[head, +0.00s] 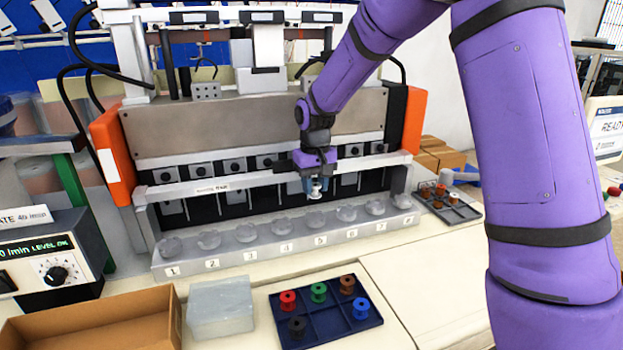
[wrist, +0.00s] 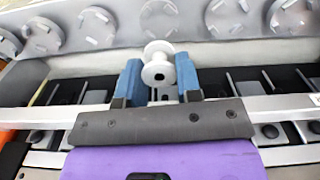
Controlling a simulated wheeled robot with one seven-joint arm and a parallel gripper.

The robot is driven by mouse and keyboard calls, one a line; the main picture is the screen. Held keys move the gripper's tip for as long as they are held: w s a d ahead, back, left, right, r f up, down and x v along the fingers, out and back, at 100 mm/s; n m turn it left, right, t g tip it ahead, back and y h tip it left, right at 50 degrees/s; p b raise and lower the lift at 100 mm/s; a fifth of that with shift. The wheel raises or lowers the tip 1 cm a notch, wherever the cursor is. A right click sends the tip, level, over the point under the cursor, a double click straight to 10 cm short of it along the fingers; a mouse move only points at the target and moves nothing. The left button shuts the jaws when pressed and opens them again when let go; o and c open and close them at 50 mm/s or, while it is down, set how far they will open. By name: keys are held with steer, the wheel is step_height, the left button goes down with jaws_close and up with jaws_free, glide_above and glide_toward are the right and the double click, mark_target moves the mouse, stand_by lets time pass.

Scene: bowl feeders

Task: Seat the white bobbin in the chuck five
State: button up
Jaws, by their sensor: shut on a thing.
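The white bobbin (head: 315,191) is held upright between the blue fingertips of my gripper (head: 314,183), above the chuck rail. The wrist view shows the bobbin (wrist: 158,72) between the two blue fingers (wrist: 160,84), with a dark hole in its end. Chuck five (head: 315,218) is a round, clear-grey cup over the label 5, in the numbered row. It is empty and lies just below the bobbin in the head view, with a gap between them. In the wrist view, several pronged chucks lie beyond the bobbin; their numbers are not visible there.
The grey chuck rail (head: 228,262) runs in front of the machine, whose white crossbar (head: 250,180) is close behind my gripper. A blue tray (head: 330,331) holds several coloured bobbins. A clear block (head: 220,309) and a cardboard box (head: 95,325) stand left. A smaller tray (head: 462,213) is right.

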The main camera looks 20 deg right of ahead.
mark_target(315, 185)
steer(key=shift+f, duration=2.7)
steer(key=shift+f, duration=0.55)
steer(key=o, duration=0.6)
steer(key=shift+r, duration=0.1)
steer(key=shift+r, duration=5.1)
steer(key=shift+s+r, duration=0.1)
steer(key=shift+r, duration=0.2)
